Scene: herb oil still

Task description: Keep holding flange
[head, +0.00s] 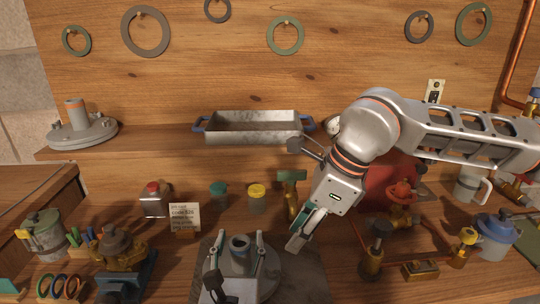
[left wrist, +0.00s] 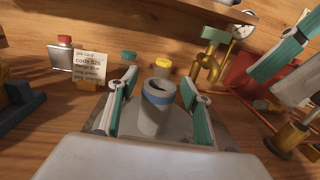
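A grey flange (head: 240,268) with an upright neck sits on a dark plate on the bench. Its neck (left wrist: 155,115) has a blue band in the left wrist view.
Another flange (head: 84,132) with an orange band stands on the shelf, left of a metal tray (head: 255,127). A job card (head: 185,216), jars and a green-headed tool (head: 291,190) stand behind my grippers. A brass part in a vise (head: 120,260) is left; valves and copper pipe are right.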

